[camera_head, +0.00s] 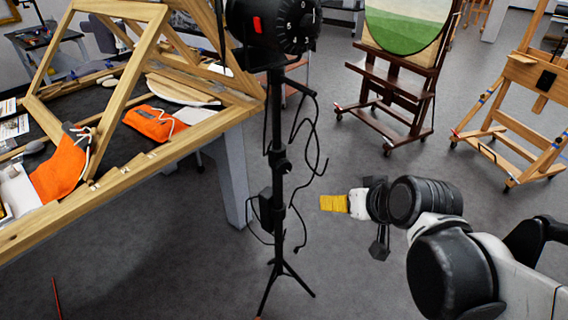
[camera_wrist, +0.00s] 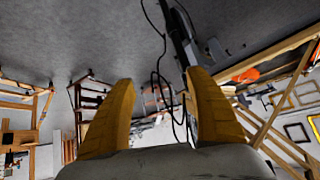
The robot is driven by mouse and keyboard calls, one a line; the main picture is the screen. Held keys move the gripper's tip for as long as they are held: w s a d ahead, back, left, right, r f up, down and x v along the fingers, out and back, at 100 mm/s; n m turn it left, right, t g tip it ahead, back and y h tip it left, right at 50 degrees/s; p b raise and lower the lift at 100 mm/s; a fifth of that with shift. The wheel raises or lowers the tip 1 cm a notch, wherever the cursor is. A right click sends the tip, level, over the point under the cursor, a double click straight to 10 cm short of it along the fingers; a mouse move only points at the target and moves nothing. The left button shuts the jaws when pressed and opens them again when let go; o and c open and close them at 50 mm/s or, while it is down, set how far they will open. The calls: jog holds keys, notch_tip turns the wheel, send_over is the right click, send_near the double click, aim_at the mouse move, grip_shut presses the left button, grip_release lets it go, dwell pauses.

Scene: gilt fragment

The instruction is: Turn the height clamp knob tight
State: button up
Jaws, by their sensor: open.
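A black light stand (camera_head: 278,130) rises from a tripod base on the grey floor. A dark clamp collar with what looks like the height clamp knob (camera_head: 284,164) sits partway up its pole. The knob is small and dark, so its tightness cannot be told. My gripper (camera_head: 322,203) has yellow fingers and is to the right of the pole, lower than the collar and apart from it in the picture. In the wrist view my gripper (camera_wrist: 161,76) is open and empty. The stand's pole (camera_wrist: 178,35) shows beyond the right finger there.
A black lamp head (camera_head: 272,30) tops the stand. Loose cables (camera_head: 300,150) hang beside the pole, and a dark box (camera_head: 266,208) is fixed low on it. A wooden-edged worktable (camera_head: 150,165) stands left; easels (camera_head: 395,95) stand at right. Floor between is clear.

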jog(key=w+a+f+n+t+y+p, duration=0.1)
jog(key=w+a+t+y+p, duration=0.1)
jog(key=w+a, duration=0.5)
jog(key=t+y+p, duration=0.1)
jog(key=y, duration=0.1)
send_near(286, 167)
jog(key=shift+n, duration=0.4)
jog(key=b+x, duration=0.2)
jog(key=x, duration=0.9)
jog(key=shift+w+a+f, duration=0.1)
jog(key=shift+w+a, duration=0.05)
jog(key=c, duration=1.2)
